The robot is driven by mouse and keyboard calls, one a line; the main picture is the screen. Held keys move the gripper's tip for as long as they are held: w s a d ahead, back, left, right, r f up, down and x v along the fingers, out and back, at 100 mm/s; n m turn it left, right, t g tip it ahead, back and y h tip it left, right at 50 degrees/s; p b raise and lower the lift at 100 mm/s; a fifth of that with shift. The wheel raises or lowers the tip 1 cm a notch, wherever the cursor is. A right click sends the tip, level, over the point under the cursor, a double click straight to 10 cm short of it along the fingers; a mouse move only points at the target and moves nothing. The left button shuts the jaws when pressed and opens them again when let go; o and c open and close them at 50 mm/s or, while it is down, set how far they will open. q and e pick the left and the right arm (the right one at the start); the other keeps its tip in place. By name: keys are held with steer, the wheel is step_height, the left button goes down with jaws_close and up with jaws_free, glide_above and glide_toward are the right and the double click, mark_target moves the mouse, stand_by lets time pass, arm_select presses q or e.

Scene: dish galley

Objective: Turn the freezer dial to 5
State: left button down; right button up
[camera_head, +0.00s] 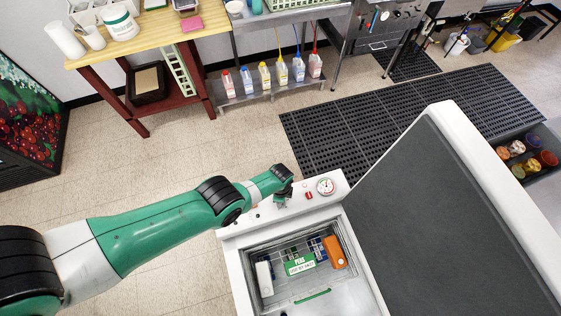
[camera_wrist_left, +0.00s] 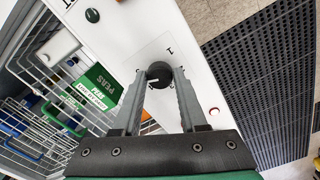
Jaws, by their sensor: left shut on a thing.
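The freezer (camera_head: 237,262) is a white chest with its lid (camera_head: 440,220) raised on the right. Its dial (camera_wrist_left: 159,75) is a small dark round knob with a white pointer mark, set on a pale plate on the white rim. My left gripper (camera_wrist_left: 160,82) has its two fingers on either side of the knob, shut on it. In the head view my left gripper (camera_head: 282,199) is at the freezer's back rim and hides the dial. A numeral 1 shows beyond the knob; the other numerals are mostly hidden, so the setting cannot be read. My right gripper is not in view.
A round gauge (camera_head: 325,186) and a red piece (camera_head: 308,195) sit on the rim right of my gripper. A black floor mat (camera_head: 350,125) lies behind.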

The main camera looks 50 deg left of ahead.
arm_select(q)
steer(key=shift+m, duration=0.8)
steer(key=shift+c, duration=2.3)
jaws_free()
steer(key=shift+r, duration=0.1)
